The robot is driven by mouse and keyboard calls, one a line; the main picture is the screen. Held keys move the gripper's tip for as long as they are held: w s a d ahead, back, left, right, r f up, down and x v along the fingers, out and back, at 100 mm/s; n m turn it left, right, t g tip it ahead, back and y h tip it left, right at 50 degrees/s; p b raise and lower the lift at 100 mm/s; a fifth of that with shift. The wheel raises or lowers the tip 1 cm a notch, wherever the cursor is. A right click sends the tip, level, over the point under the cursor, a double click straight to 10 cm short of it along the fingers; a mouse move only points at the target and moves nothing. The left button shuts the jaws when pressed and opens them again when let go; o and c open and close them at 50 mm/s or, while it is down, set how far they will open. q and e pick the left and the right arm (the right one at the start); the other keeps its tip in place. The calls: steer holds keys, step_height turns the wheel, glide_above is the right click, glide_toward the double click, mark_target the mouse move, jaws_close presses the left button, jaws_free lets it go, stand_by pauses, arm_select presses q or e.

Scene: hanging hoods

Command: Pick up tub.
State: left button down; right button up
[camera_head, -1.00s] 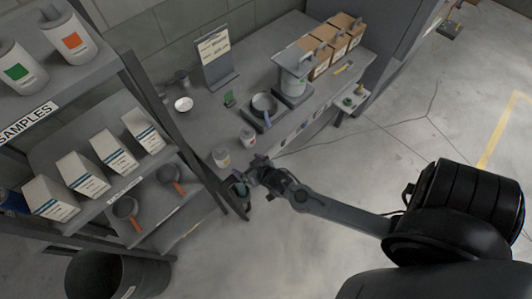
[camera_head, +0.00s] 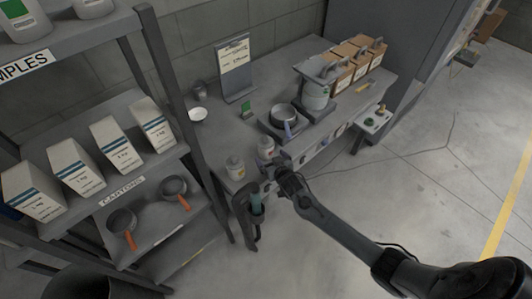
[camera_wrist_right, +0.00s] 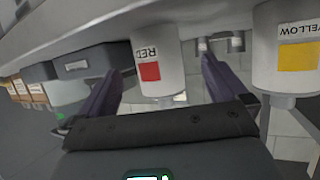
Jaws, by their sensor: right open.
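A white tub with a red label (camera_head: 266,148) stands near the table's front edge. It shows upside down in the right wrist view (camera_wrist_right: 157,50), its label reading RED. A second white tub with a yellow label (camera_head: 235,168) stands to its left, and also shows in the wrist view (camera_wrist_right: 285,50). My right gripper (camera_head: 275,160) is open at the table edge, right by the red-label tub. In the wrist view its two purple fingers (camera_wrist_right: 161,66) lie either side of that tub; I cannot tell whether they touch it. My left gripper is not in view.
A shelf with cartons (camera_head: 115,143) and orange-handled pans (camera_head: 120,222) stands left.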

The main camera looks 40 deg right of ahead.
steer(key=shift+b+x, duration=0.7)
steer(key=shift+x, duration=2.7)
steer(key=shift+d+r, duration=0.15)
steer(key=shift+c, duration=0.3)
steer(key=c, duration=0.8)
